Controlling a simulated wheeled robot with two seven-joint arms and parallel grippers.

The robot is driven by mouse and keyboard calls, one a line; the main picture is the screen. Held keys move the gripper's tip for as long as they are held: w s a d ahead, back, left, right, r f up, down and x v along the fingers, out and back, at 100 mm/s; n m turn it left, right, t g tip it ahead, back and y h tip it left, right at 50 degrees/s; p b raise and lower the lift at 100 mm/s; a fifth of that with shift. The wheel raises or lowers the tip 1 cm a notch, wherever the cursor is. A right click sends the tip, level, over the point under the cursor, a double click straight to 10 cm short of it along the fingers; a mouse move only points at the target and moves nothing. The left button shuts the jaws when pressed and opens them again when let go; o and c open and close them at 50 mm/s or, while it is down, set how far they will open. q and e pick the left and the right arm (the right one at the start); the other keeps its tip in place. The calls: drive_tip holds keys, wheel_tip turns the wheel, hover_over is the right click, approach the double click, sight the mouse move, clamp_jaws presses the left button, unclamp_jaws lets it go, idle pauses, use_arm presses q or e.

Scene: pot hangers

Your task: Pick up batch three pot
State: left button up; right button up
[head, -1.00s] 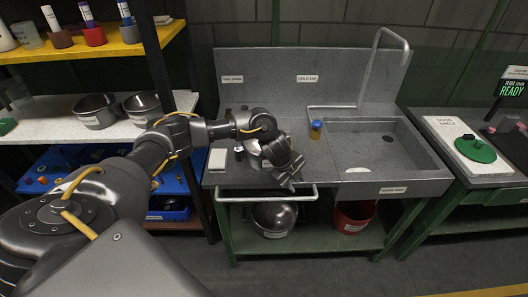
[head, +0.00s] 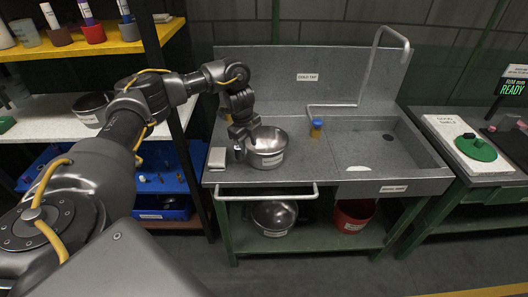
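A steel pot (head: 268,150) with a white label stands upright on the grey sink counter, left of the basin. The label is too small to read, so I cannot tell its batch. My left gripper (head: 240,146) points down at the pot's left rim. Its fingers are dark and small here, and I cannot tell whether they are open or closed on the rim. Another labelled steel pot (head: 275,216) sits on the shelf under the counter. A third pot (head: 92,108) on the left shelf is partly hidden by my arm. My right gripper is not in view.
A grey block (head: 217,158) lies left of the pot. The sink basin (head: 385,148) and tap (head: 390,45) are right. A red bucket (head: 352,215) is below. A rail (head: 268,193) runs along the counter front.

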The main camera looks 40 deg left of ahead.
sight(249, 149)
use_arm(q)
drive_tip(key=shift+f, duration=0.45)
drive_tip(key=shift+w+f+p, duration=0.1)
drive_tip(key=shift+f+p, duration=0.1)
drive_tip(key=shift+p, duration=0.15)
drive_tip(key=f, duration=0.2)
drive_tip(key=w+f+p, duration=0.1)
drive_tip(key=shift+a+f, duration=0.2)
drive_tip(key=shift+f, duration=0.15)
drive_tip(key=shift+w+f, duration=0.1)
drive_tip(key=shift+f, duration=0.35)
clamp_jaws()
drive_tip(key=shift+r, duration=0.1)
